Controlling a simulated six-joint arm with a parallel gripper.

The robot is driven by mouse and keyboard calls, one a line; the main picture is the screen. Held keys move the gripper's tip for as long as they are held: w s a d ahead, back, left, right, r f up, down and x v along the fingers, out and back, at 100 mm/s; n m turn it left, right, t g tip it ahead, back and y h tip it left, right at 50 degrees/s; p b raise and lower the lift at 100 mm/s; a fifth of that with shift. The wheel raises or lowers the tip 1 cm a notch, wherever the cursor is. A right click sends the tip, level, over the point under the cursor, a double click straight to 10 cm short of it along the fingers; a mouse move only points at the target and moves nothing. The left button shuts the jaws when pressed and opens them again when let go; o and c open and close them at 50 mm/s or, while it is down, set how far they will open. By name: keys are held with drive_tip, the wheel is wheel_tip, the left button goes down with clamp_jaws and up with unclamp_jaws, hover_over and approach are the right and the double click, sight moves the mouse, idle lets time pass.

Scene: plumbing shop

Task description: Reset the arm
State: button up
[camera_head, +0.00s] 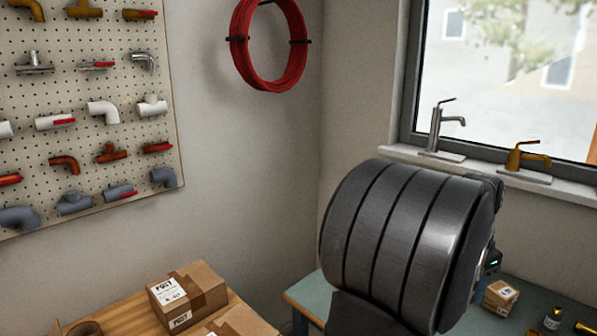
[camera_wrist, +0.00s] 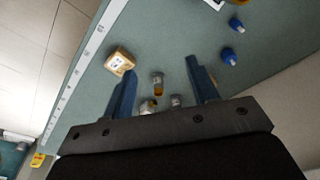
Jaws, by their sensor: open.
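My gripper (camera_wrist: 160,90) shows in the wrist view with its two blue fingers spread apart and nothing between the tips. It points toward a green-grey worktop (camera_wrist: 275,60), above several small items, and does not appear to touch any of them. In the head view, a large dark ribbed part of my own arm fills the middle right and hides the gripper and much of the worktop (camera_head: 305,290).
A small carton (camera_wrist: 120,61) and small bottles (camera_wrist: 157,84) are on the worktop; blue-capped items (camera_wrist: 229,56) lie to the right. A parcel (camera_head: 187,295) sits on a wooden table (camera_head: 130,317). Faucets (camera_head: 440,130) stand on the windowsill. A pegboard (camera_head: 90,150) holds pipe fittings.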

drive_tip(key=s+d+f, duration=0.2)
drive_tip(key=s+f, duration=0.8)
drive_tip(key=s, duration=0.3)
drive_tip(key=w+a+f, duration=0.1)
drive_tip(key=w+f, duration=0.1)
drive_tip(key=w, duration=0.1)
drive_tip(key=w+a+f, duration=0.1)
drive_tip(key=w+f, duration=0.2)
drive_tip(key=w, duration=0.1)
drive_tip(key=w+a+f, duration=0.1)
drive_tip(key=w+f, duration=0.1)
drive_tip(key=w, duration=0.2)
drive_tip(key=shift+a+f, duration=0.25)
drive_tip(key=shift+s+f, duration=0.1)
drive_tip(key=shift+f, duration=0.55)
